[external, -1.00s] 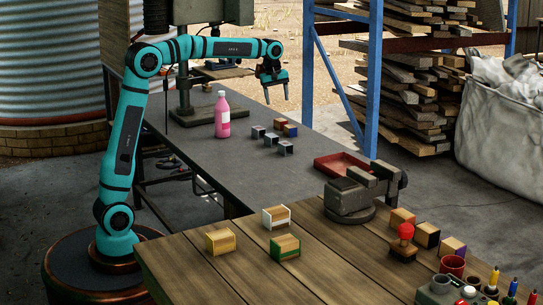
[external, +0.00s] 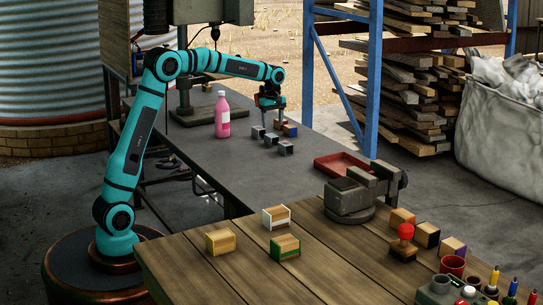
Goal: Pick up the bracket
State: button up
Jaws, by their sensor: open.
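Several small parts stand in a cluster on the dark grey bench. They include a grey one at the left (external: 258,132), a grey one in the middle (external: 271,139) and a grey one at the front right (external: 285,147). A brown and blue block (external: 290,130) stands behind them at the right. The grey parts may be brackets, but they are too small to tell which is the bracket. My gripper (external: 272,121) is open and points down at the back of the cluster. Its fingers partly hide the parts there, and I cannot tell whether they touch any.
A pink bottle (external: 222,115) stands left of the cluster. A red tray (external: 342,164) and a grey vise (external: 352,195) are to the right. A drill press base (external: 190,116) is behind the bottle. The grey bench in front of the cluster is clear.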

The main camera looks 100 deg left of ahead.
aim_at(272, 135)
jog(key=shift+s+f, duration=0.15)
jog(key=shift+f, duration=1.95)
jog(key=shift+s+f, duration=0.1)
jog(key=shift+f, duration=1.95)
jog(key=shift+c, duration=0.4)
jog(key=shift+a, duration=0.1)
jog(key=c, duration=1)
